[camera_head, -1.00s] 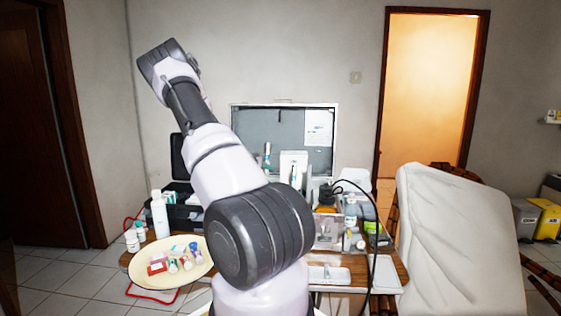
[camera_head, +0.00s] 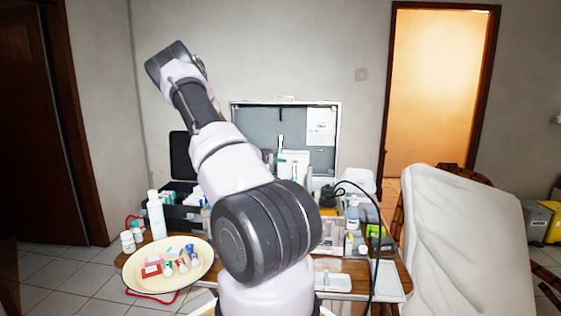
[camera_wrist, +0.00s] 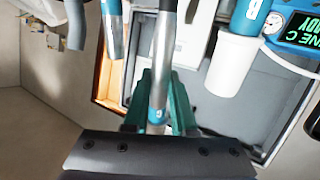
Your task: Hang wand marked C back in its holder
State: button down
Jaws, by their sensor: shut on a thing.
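In the wrist view my gripper (camera_wrist: 159,88) has its teal fingers closed around a slim silver wand (camera_wrist: 160,60) with a teal band low on its shaft. The mark on that band is too small to read. A white cylindrical holder (camera_wrist: 232,66) is to the right of the gripper, apart from it, with a teal-banded wand (camera_wrist: 250,16) at its top. Another silver wand (camera_wrist: 113,32) is at the upper left. In the head view my gripper cannot be made out.
In the head view an open case (camera_head: 255,116) stands at the back of a wooden table. A cream plate (camera_head: 192,280) with small tubes and a white bottle (camera_head: 156,216) are at left. A black cable (camera_head: 378,225) loops at right, before a white chair (camera_head: 450,240).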

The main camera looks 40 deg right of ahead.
aim_at(278, 170)
jog(key=shift+s+a+f, duration=0.2)
jog(key=shift+f, duration=0.55)
jog(key=shift+s+a+f, duration=0.15)
jog(key=shift+s+f, duration=0.05)
jog(key=shift+f, duration=0.55)
jog(key=shift+a+f, duration=0.1)
jog(key=shift+f, duration=0.05)
jog(key=shift+s+a+f, duration=0.1)
jog(key=shift+a+f, duration=0.05)
jog(key=shift+f, duration=0.15)
jog(key=shift+s+a+f, duration=0.15)
jog(key=shift+a+f, duration=0.05)
jog(key=shift+f, duration=0.45)
jog(key=shift+s+a+f, duration=0.15)
jog(key=shift+s+f, duration=0.05)
jog(key=shift+f, duration=0.4)
jog(key=shift+s+a+f, duration=0.15)
jog(key=shift+a+f, duration=0.05)
jog(key=shift+f, duration=0.45)
jog(key=shift+f, duration=0.2)
jog(key=shift+s+a+f, duration=0.15)
jog(key=shift+a+f, duration=0.05)
jog(key=shift+f, duration=0.4)
jog(key=shift+s+a+f, duration=0.15)
jog(key=shift+a+f, duration=0.05)
jog(key=shift+f, duration=0.4)
jog(key=c, duration=0.7)
grip_release()
